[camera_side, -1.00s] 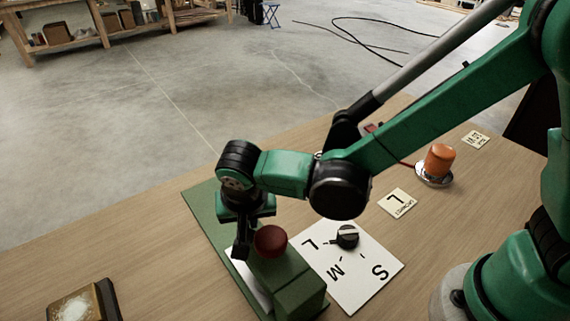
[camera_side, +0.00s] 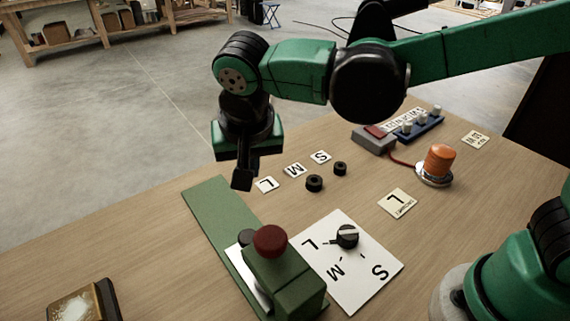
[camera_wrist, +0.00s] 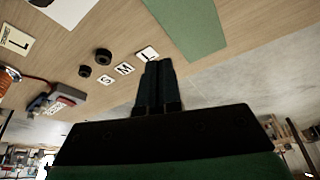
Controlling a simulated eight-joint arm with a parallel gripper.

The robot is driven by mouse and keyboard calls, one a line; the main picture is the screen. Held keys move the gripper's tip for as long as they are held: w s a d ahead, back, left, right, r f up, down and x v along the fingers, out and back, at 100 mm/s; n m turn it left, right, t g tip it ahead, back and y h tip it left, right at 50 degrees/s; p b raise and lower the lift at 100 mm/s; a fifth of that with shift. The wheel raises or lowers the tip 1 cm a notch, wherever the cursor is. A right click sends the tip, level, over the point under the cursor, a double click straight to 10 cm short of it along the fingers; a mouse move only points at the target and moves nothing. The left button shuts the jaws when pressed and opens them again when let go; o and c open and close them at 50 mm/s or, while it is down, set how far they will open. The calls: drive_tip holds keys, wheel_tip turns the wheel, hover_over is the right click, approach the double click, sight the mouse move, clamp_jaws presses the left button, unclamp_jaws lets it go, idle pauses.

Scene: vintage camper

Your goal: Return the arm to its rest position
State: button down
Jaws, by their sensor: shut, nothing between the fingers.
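My gripper (camera_side: 243,180) is in the air above the wooden table, over the far end of the green base plate (camera_side: 212,197). Its fingers are shut with nothing between them and point down. My green arm reaches in from the right side of the side view. In the wrist view, the shut fingertips of my gripper (camera_wrist: 158,66) show beside the L card (camera_wrist: 147,54), with the green plate (camera_wrist: 190,30) behind to the right.
A dial board (camera_side: 352,275), black rings (camera_side: 314,183), letter cards, an orange beacon (camera_side: 439,163) and a blue tray (camera_side: 415,126) are on the table. A box (camera_side: 84,302) sits front left.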

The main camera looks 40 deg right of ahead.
drive_tip(key=s+d+n+t, duration=0.1)
drive_tip(key=s+d+n, duration=0.1)
drive_tip(key=d, duration=0.6)
drive_tip(key=s+d+n+t+y, duration=0.1)
drive_tip(key=s+d, duration=0.3)
drive_tip(key=d, duration=0.4)
drive_tip(key=shift+d+r+n+t+y, duration=0.15)
drive_tip(key=shift+n+t+y, duration=0.15)
drive_tip(key=shift+n+t, duration=0.55)
